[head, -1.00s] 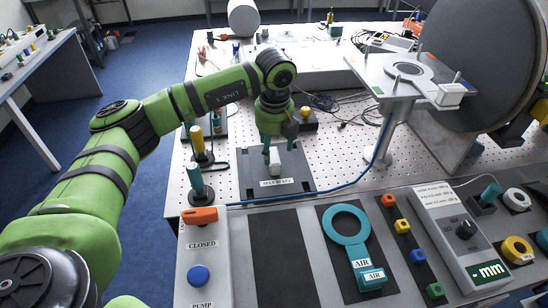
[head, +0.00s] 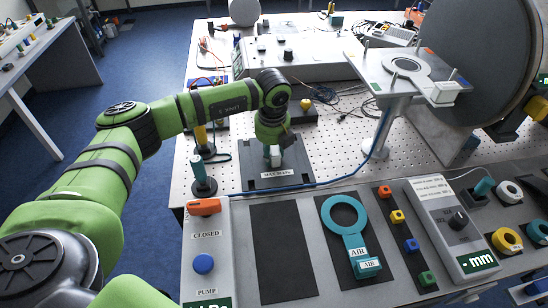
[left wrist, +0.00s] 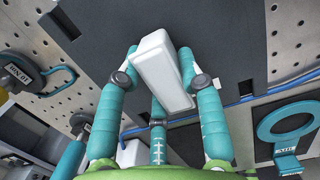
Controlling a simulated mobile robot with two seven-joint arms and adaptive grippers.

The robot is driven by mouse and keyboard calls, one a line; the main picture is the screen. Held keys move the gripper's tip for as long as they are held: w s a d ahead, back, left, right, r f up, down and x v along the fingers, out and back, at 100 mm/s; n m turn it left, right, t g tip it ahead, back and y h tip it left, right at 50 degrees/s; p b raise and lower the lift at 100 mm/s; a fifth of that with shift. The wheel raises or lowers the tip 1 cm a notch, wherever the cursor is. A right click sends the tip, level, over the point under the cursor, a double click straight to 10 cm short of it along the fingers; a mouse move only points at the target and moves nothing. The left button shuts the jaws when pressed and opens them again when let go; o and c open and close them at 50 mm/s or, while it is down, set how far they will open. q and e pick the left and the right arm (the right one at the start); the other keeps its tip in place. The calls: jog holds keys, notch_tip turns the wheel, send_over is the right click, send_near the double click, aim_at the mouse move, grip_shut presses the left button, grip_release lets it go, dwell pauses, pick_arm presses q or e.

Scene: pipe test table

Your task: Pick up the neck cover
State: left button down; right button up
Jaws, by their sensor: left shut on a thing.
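A white rounded block, which looks like the neck cover (head: 275,161), stands on a dark grey pad (head: 252,177) near the front left of the perforated table. It also shows in the left wrist view (left wrist: 160,66) as a long white box. My left gripper (head: 273,149) comes down on it from above. In the left wrist view, teal fingers of the left gripper (left wrist: 160,82) close around the block from both sides, with a third finger beneath it in the picture. The block's lower end is hidden in the head view. My right gripper is not in view.
Yellow and teal handled tools (head: 198,170) stand left of the pad. A raised metal stand (head: 395,100) and a large grey disc (head: 477,60) are at right. A control panel (head: 235,245) with a teal ring (head: 346,212) lies in front. A blue cable (head: 330,181) runs past the pad.

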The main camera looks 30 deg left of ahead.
pick_arm(q)
jog(key=shift+w+r+b, duration=0.1)
jog(key=shift+r+b, duration=0.25)
jog(key=shift+r, duration=0.15)
notch_tip(320, 180, up, 2)
jog(key=shift+r+b, duration=0.25)
jog(key=shift+b, duration=0.5)
jog(key=d+r+b, duration=0.4)
jog(key=d+r, duration=0.3)
jog(key=d, duration=0.4)
jog(key=shift+d+r, duration=0.3)
jog(key=shift+d, duration=0.05)
